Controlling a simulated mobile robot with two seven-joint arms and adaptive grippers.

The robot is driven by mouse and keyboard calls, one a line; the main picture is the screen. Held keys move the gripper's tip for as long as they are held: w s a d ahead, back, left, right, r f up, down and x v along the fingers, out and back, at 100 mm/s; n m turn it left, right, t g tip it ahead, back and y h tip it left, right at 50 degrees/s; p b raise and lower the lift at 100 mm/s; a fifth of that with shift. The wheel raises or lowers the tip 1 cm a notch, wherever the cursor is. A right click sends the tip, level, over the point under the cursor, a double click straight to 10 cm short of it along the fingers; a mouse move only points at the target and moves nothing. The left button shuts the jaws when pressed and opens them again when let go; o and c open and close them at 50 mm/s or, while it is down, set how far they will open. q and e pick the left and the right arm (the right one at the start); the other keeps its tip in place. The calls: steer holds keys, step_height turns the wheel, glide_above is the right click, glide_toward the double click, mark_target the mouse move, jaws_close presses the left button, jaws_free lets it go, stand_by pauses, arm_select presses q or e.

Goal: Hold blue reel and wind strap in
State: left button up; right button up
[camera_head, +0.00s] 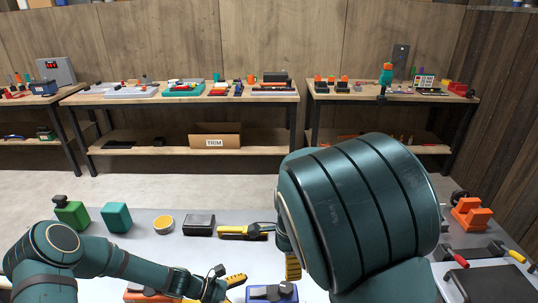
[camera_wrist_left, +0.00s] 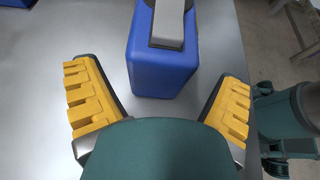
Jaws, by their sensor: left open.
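The blue reel (camera_head: 272,293) is at the bottom edge of the head view, partly cut off, with a dark part on top. In the left wrist view the blue reel (camera_wrist_left: 160,70) is a blue block with a grey piece over it, standing ahead of and between my spread yellow fingers, with gaps on both sides. My left gripper (camera_wrist_left: 156,82) is open and empty; it also shows low in the head view (camera_head: 215,290). My right gripper (camera_head: 256,254) shows spread yellow fingers above the reel, its palm hidden by my large right arm link. I cannot make out the strap.
On the grey table (camera_head: 145,240) stand a green bottle-like block (camera_head: 72,214), a teal block (camera_head: 117,217), a yellow round tin (camera_head: 163,224) and a black box (camera_head: 199,225). An orange item (camera_head: 145,294) is at the front, an orange fixture (camera_head: 471,214) at right. Benches stand behind.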

arm_select(q)
steer(key=shift+r+p+v, duration=0.25)
steer(key=shift+p+v, duration=0.75)
steer(key=shift+v, duration=1.7)
steer(key=shift+d, duration=0.2)
steer(key=shift+o, duration=0.5)
